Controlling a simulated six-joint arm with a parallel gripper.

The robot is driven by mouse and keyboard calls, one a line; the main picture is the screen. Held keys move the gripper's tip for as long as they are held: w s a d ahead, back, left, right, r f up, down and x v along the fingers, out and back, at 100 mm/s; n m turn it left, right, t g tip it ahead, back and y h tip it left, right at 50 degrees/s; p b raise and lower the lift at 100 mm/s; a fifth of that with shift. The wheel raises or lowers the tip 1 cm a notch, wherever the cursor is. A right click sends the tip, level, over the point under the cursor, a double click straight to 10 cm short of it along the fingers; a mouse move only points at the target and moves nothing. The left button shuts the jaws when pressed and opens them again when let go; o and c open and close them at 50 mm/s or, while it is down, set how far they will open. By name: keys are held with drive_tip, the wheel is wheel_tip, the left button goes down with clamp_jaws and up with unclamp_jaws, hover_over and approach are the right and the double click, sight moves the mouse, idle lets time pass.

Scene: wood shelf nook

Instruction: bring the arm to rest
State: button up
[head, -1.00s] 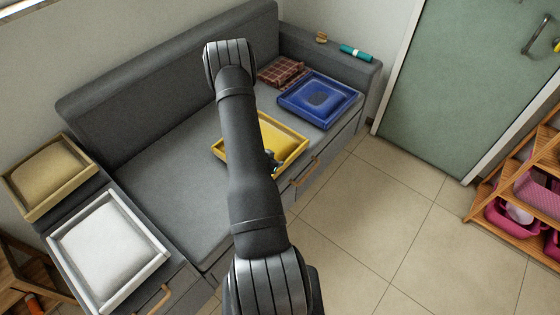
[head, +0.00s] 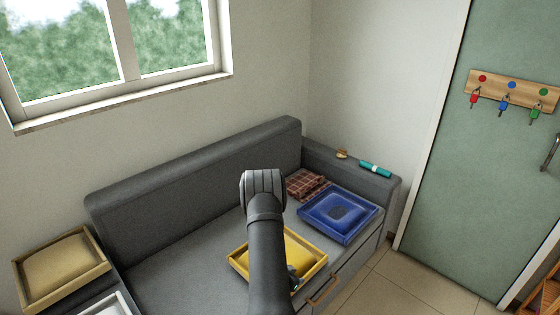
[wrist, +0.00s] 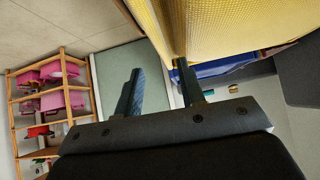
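My arm reaches out over the grey sofa, and its links hide part of the yellow tray (head: 316,264). My gripper (wrist: 158,68) shows in the wrist view with its two fingers apart and nothing between them. In the head view, only a small dark part of it (head: 295,277) shows at the tray's right side. In the wrist view, a large yellow surface (wrist: 240,30) is close beside the right finger. Whether they touch, I cannot tell.
A blue tray (head: 366,230) and a checked folded cloth (head: 305,184) lie on the sofa (head: 180,262). A teal roll (head: 375,169) is on the armrest. A beige cushion tray (head: 60,268) stands at left. A key rack (head: 512,90) hangs on the door. Shelves (wrist: 45,100) hold pink bins.

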sight(305, 276)
drive_tip(key=x, duration=0.6)
drive_tip(key=shift+w+d+f, duration=0.15)
drive_tip(key=shift+d+f, duration=0.05)
drive_tip(key=shift+f, duration=0.1)
drive_tip(key=shift+w+r, duration=0.15)
drive_tip(key=shift+r, duration=1.15)
